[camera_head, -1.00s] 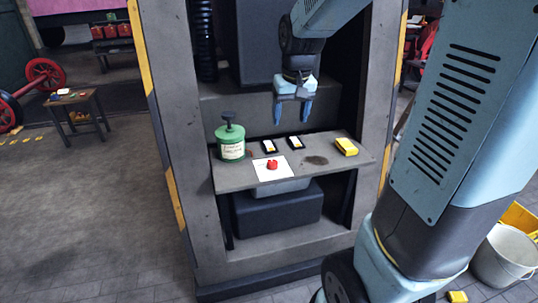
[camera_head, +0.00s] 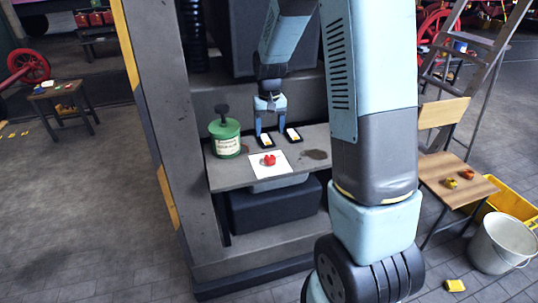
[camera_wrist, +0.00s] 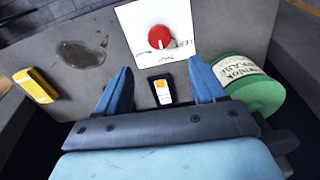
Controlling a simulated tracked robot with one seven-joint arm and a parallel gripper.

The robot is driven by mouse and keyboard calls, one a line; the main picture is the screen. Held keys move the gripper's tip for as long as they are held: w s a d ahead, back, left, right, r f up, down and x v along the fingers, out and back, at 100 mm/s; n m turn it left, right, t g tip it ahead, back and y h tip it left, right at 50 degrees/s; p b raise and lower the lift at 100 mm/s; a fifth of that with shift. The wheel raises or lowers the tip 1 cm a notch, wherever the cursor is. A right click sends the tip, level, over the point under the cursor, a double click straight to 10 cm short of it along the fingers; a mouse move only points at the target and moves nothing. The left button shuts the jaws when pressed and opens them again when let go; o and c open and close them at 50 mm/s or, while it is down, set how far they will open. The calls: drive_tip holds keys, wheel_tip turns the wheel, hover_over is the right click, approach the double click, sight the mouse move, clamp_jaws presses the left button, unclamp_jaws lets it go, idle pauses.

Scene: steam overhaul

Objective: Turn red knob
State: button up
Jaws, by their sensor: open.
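The red knob (camera_head: 269,160) sits on a white plate (camera_head: 262,172) on the grey shelf. In the wrist view the knob (camera_wrist: 159,37) is near the top centre, with a white pointer mark beside it. My gripper (camera_head: 271,135) is open and empty, pointing down above the back of the shelf, behind the knob. In the wrist view its two blue fingers (camera_wrist: 163,75) are spread apart, with a small black and white device (camera_wrist: 162,90) showing between them. The knob lies beyond the fingertips and looks untouched.
A green can (camera_head: 225,138) stands on the shelf left of the knob. A yellow block (camera_wrist: 37,85) lies at the shelf's far end. The cabinet's walls enclose the shelf.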

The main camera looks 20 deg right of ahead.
sight(270, 157)
wheel_tip(270, 157, down, 12)
drive_tip(key=shift+r, duration=0.2)
drive_tip(key=shift+c, duration=0.3)
drive_tip(key=c, duration=1)
drive_tip(key=shift+m, duration=0.4)
drive_tip(key=m, duration=1.1)
idle(0.4)
